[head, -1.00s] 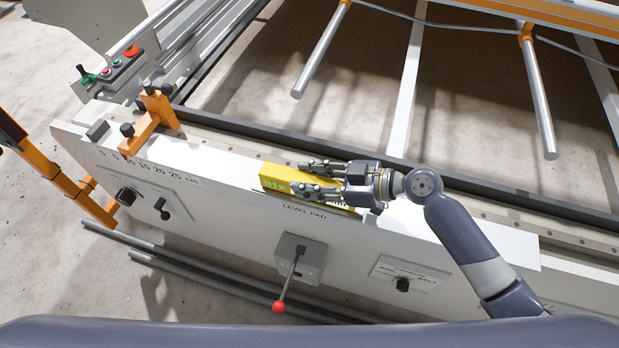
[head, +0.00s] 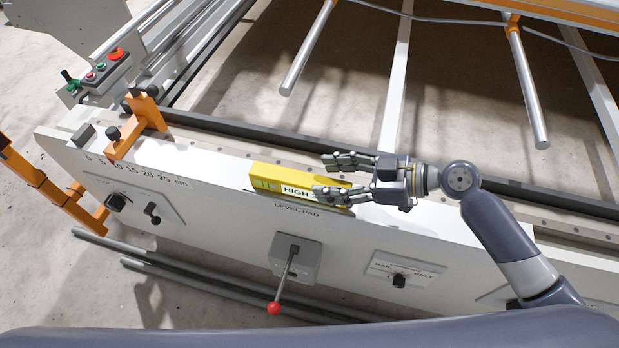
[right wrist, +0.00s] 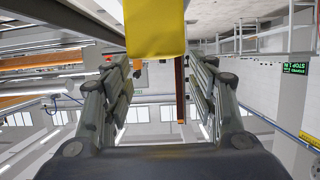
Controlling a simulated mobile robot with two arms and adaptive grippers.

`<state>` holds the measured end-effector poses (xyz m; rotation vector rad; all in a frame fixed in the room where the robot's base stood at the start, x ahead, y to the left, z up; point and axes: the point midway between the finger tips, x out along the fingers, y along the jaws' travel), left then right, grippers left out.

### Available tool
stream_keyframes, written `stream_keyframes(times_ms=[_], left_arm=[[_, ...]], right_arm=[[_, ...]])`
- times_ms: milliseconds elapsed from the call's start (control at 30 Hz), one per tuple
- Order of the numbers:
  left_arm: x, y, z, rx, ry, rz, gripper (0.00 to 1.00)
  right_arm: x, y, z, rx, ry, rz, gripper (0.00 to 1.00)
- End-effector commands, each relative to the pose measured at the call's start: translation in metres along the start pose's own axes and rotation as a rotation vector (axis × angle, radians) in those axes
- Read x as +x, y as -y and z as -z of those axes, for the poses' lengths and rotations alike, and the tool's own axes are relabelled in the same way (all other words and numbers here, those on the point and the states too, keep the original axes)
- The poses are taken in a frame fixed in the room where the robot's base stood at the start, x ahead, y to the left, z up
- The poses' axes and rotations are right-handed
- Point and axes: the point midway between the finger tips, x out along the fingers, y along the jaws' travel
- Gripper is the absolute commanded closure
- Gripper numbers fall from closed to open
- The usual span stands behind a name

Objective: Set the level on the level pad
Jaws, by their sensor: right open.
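The yellow level (head: 267,177) lies lengthwise on the ledge of the white rail, just above the printed words LEVEL PAD (head: 297,212); the pad under it is mostly hidden. A white label reading HIGH shows on its side. My right gripper (head: 321,175) is open at the level's right end, its fingers spread to either side and partly covering that end. In the right wrist view, the yellow end of the level (right wrist: 155,28) shows at the top, beyond the open fingers, with no visible grip on it. My left gripper is not in view.
An orange clamp (head: 137,125) stands on the rail to the left, by a centimetre scale. A lever with a red knob (head: 274,308) and a selector switch (head: 399,281) are on the front face below. The ledge between clamp and level is clear.

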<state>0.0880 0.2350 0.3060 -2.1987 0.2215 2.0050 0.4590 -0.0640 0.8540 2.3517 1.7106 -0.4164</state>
Motion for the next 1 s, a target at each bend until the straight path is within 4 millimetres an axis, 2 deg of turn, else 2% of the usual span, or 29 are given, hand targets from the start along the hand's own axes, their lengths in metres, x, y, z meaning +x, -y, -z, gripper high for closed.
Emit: stream_keyframes(times_ms=[100,300,1000], left_arm=[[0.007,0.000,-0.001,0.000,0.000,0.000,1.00],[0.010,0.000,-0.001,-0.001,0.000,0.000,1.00],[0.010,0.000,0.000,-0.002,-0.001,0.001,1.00]], right_arm=[[-0.022,0.000,-0.003,-0.003,0.004,-0.001,0.47],[-0.045,0.000,-0.001,-0.001,0.001,0.000,0.47],[-0.049,0.000,0.000,-0.001,0.000,0.000,0.47]])
